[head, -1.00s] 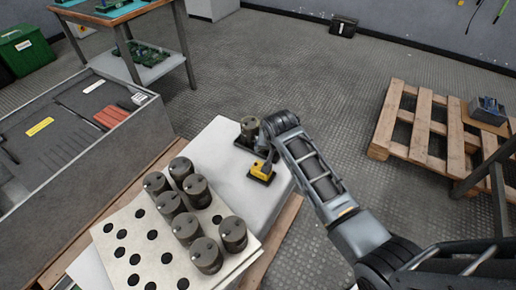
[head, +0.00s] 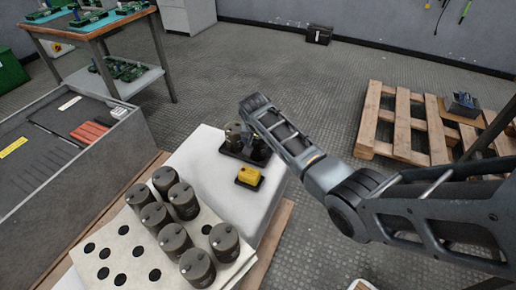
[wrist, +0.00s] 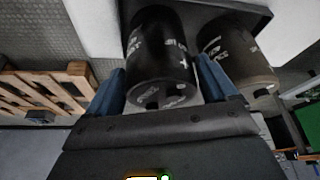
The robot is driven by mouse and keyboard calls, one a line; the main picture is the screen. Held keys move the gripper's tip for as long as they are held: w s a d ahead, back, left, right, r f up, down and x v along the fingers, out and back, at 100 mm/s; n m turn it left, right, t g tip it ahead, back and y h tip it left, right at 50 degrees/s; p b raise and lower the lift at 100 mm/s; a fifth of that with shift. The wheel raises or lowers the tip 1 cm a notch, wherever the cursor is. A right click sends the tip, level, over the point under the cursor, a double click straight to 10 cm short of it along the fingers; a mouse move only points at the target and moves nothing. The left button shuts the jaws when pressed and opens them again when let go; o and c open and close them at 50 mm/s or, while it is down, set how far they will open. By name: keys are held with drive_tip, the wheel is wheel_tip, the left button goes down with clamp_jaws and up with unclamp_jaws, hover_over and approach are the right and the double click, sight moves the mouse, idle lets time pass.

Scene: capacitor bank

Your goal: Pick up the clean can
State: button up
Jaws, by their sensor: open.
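Two cans stand upright on a small black tray (head: 229,152) at the far end of the white-topped bench. In the wrist view, a dark, clean-looking can (wrist: 160,50) stands between the two blue fingers of my gripper (wrist: 160,80). The fingers are apart, one on each side of it; I cannot tell whether they touch it. A browner, dusty-looking can (wrist: 240,55) stands close by, just outside the right finger; it also shows in the head view (head: 234,134). My wrist partly hides the dark can in the head view.
A yellow device (head: 249,176) on a black base sits nearer on the bench. Several grey cans (head: 174,240) stand on a white board with black holes (head: 117,231) at the front. A grey tool tray (head: 60,170) lies left. A wooden pallet (head: 395,125) stands right.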

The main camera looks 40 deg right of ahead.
drive_tip(key=shift+w+d+f, duration=0.1)
drive_tip(key=shift+f, duration=0.15)
drive_tip(key=shift+c, duration=0.3)
drive_tip(key=c, duration=1.1)
drive_tip(key=shift+r, duration=0.15)
drive_tip(key=shift+r+p, duration=0.3)
drive_tip(key=shift+r, duration=0.3)
wheel_tip(320, 180, up, 3)
drive_tip(key=shift+f+p, duration=0.2)
drive_tip(key=shift+p, duration=0.2)
drive_tip(key=s+d+r+p, duration=0.2)
drive_tip(key=s+d+r, duration=0.5)
drive_tip(key=s+d, duration=0.1)
drive_tip(key=shift+d, duration=0.15)
